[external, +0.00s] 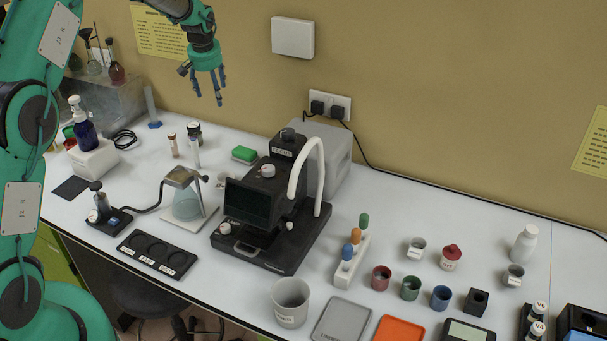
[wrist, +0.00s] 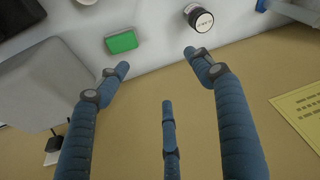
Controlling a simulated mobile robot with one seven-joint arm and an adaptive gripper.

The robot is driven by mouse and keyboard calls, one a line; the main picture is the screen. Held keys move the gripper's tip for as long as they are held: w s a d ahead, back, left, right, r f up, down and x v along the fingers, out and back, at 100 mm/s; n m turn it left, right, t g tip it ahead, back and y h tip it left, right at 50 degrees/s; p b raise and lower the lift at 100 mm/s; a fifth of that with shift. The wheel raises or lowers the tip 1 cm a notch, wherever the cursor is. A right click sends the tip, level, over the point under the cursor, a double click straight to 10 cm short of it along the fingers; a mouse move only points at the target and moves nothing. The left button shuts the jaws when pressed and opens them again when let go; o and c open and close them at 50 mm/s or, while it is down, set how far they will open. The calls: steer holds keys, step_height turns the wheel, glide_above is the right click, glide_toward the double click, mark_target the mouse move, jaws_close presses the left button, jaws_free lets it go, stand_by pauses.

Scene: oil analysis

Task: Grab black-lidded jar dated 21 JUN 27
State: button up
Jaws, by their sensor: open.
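A small black-lidded jar (external: 194,130) stands on the white bench near the wall, behind two slim vials. In the wrist view a dark jar with a pale label or top (wrist: 198,17) shows at the top, beyond the right finger; its lettering is too small to read as a date. My gripper (external: 218,90) hangs high above the back of the bench, near the wall, fingers pointing down, open and empty. In the wrist view my gripper (wrist: 165,85) has its blue fingers spread, with nothing between them.
A green block (external: 244,154) lies on the bench right of the jar; it also shows in the wrist view (wrist: 122,42). Two slim vials (external: 173,145) stand in front of the jar. A large black instrument (external: 262,205) fills the bench middle. The wall is close behind.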

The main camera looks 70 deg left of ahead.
steer(key=n+p, duration=0.1)
steer(key=n, duration=0.1)
glide_above(188, 131)
step_height(188, 131, down, 9)
steer(key=shift+s+d+f+g, duration=0.1)
steer(key=shift+s+d+g, duration=0.2)
steer(key=shift+s, duration=0.1)
steer(key=shift+f, duration=0.15)
steer(key=shift+p+x, duration=0.35)
steer(key=shift+x, duration=3.8)
steer(key=shift+d+p+x, duration=0.15)
steer(key=shift+x, duration=0.65)
steer(key=shift+d+p+x, duration=0.15)
steer(key=shift+d+x, duration=0.05)
steer(key=shift+x, duration=1.7)
steer(key=shift+w, duration=0.15)
steer(key=shift+c, duration=0.2)
